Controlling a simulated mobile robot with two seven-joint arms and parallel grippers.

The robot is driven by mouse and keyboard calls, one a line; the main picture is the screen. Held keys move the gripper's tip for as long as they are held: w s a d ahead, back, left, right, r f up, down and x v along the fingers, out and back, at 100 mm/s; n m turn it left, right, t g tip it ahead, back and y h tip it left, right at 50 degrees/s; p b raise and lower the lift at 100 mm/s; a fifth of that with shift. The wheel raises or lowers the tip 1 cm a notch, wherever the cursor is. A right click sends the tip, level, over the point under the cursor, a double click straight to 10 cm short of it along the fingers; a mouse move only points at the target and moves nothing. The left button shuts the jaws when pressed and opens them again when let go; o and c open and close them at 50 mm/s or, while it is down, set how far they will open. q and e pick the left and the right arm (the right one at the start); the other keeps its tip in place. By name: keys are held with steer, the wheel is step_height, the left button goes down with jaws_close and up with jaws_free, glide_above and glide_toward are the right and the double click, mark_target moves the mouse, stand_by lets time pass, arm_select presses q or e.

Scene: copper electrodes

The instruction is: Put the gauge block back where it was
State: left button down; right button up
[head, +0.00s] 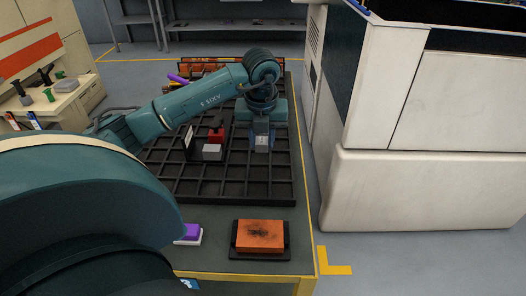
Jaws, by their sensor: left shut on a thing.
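My left gripper (262,146) points down over the right part of the black compartment tray (285,190). It is shut on a small pale grey block at its fingertips, which looks like the gauge block (262,140). The fingers hide part of it, and I cannot tell whether it touches the tray. A light grey block (212,152) sits on the tray to the left of the gripper, with a red object (216,133) just behind it. My right gripper is not in view.
An orange block with dark marks (260,234) lies in a black holder on the table's near end. A purple and white object (190,233) lies to its left, partly hidden by my arm. A white machine (430,120) stands at right. Several near tray compartments are empty.

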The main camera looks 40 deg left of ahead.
mark_target(262, 142)
arm_select(q)
step_height(262, 142, down, 4)
steer(key=shift+r, duration=0.1)
steer(key=shift+f, duration=0.25)
steer(key=c, duration=1.1)
jaws_free()
steer(key=shift+r, duration=0.1)
steer(key=shift+r, duration=0.25)
step_height(262, 142, up, 12)
steer(key=s+d, duration=0.1)
steer(key=shift+s+f, duration=0.2)
steer(key=shift+f, duration=0.05)
steer(key=shift+d, duration=0.1)
